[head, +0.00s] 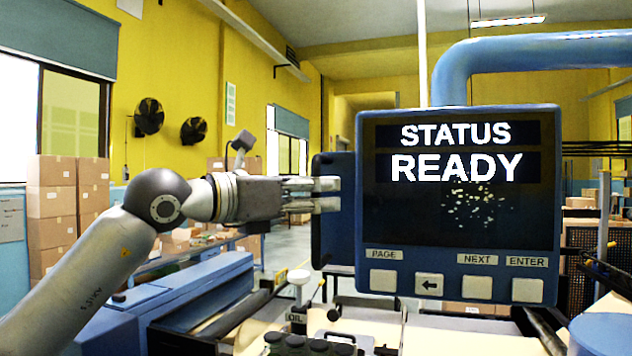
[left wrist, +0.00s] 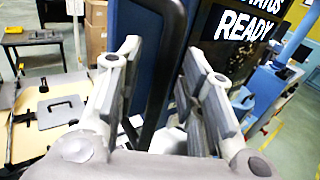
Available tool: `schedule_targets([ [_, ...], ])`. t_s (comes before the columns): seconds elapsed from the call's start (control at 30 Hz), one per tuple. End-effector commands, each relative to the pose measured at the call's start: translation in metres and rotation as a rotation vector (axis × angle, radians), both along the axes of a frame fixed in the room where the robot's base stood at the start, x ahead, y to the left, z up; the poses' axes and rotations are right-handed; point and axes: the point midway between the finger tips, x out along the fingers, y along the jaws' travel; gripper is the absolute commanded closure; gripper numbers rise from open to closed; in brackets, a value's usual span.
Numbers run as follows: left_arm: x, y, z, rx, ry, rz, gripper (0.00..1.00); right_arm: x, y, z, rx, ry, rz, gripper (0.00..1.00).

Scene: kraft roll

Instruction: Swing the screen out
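The screen (head: 460,205) is a blue-framed panel reading "STATUS READY", with a row of buttons below. It faces me and hangs from a thick blue curved arm (head: 530,55). A dark upright handle (head: 317,240) stands on its left side. My left gripper (head: 328,194) is at mid-height of this handle, its fingers pointing right. In the left wrist view the fingers are apart, and the handle (left wrist: 169,75) runs upright in the gap between them. I cannot tell whether either finger touches it. The screen (left wrist: 232,42) also shows there, beyond the right finger. My right gripper is not in view.
Below the screen is a blue machine (head: 200,290) with pale flat surfaces and an oil cup (head: 299,285). Stacked cardboard boxes (head: 65,205) stand at the left. A dark mesh frame (head: 590,250) is at the right. Open floor shows behind, left of the screen.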

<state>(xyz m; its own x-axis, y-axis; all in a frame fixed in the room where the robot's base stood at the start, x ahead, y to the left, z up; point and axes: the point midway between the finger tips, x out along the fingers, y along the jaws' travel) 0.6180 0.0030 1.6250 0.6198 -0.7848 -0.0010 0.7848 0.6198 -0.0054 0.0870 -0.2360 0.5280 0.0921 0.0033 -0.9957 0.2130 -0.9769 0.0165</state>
Motion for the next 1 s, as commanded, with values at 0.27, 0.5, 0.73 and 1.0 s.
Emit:
schedule_targets([
  [0.27,0.0021,-0.0032,-0.0007,0.0,0.0,-0.001,0.65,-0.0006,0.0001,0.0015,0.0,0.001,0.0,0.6],
  [0.5,0.0021,-0.003,-0.0005,0.0,0.0,-0.001,0.88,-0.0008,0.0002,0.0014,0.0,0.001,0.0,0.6],
  [0.73,0.002,-0.0027,-0.0003,-0.001,-0.001,0.0,1.0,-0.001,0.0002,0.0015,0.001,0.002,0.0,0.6],
  [1.0,0.0002,-0.0028,-0.0009,0.0,-0.001,0.001,1.0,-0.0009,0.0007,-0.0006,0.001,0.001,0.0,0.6],
])
